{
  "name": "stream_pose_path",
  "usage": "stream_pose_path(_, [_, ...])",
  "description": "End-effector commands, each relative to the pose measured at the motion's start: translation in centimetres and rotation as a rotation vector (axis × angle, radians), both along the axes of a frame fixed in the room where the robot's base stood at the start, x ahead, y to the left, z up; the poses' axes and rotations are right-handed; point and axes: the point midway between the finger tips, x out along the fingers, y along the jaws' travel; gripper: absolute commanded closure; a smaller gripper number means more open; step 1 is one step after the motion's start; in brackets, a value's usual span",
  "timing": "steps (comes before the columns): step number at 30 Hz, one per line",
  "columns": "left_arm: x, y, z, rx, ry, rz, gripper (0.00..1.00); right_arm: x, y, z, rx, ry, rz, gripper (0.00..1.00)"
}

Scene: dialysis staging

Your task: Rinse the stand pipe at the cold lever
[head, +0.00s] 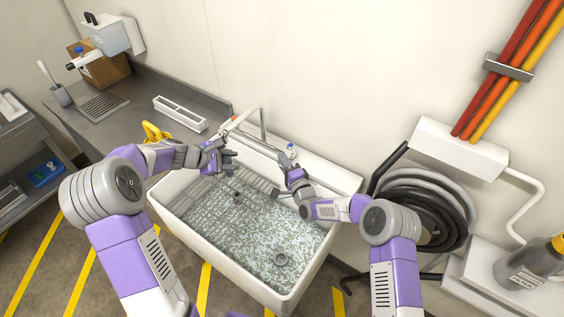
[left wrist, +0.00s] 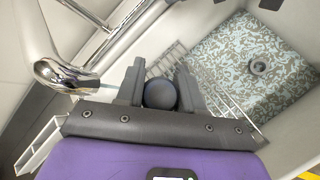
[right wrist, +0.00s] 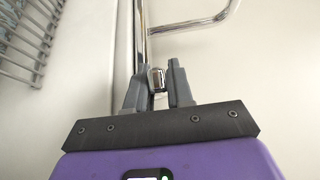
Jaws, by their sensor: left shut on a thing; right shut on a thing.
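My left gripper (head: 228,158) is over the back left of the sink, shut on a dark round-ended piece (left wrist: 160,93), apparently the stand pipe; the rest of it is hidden. A chrome spout (left wrist: 70,78) opens close beside the left gripper in the left wrist view. A faint pale streak at its mouth may be water. My right gripper (head: 284,166) is at the back rim, shut on a small chrome part (right wrist: 156,80), apparently the cold lever. A blue-topped fitting (head: 291,149) stands just behind the right gripper.
The white sink (head: 177,222) has a patterned floor with a round drain (head: 281,259) near the front. A wire rack (left wrist: 225,103) lies inside it at the back. A white caddy (head: 180,113) stands on the left counter. A coiled hose (head: 420,205) hangs at right.

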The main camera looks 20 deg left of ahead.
Motion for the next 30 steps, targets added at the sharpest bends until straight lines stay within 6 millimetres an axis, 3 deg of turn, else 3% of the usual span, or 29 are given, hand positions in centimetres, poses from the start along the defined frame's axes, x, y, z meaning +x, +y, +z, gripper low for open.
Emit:
stream_pose_path(9, [0.0, 0.0, 0.1, 0.001, -0.001, 0.0, 1.0, 0.0, -0.1, 0.0, -0.002, -0.001, 0.002, 1.0])
stream_pose_path(10, [0.0, 0.0, 0.1, 0.001, -0.001, 0.0, 1.0, 0.0, -0.1, 0.0, -0.002, -0.001, 0.002, 0.74])
stream_pose_path(13, [0.0, 0.0, 0.1, 0.001, -0.001, 0.0, 1.0, 0.0, -0.1, 0.0, -0.002, -0.001, 0.002, 0.58])
stream_pose_path(23, [0.0, 0.0, 0.1, 0.001, -0.001, 0.0, 1.0, -0.1, -0.2, 0.0, -0.001, -0.001, 0.002, 0.57])
stream_pose_path(30, [0.0, 0.0, 0.1, 0.001, -0.001, 0.0, 1.0, -1.7, -1.6, 0.0, -0.001, 0.002, 0.001, 0.57])
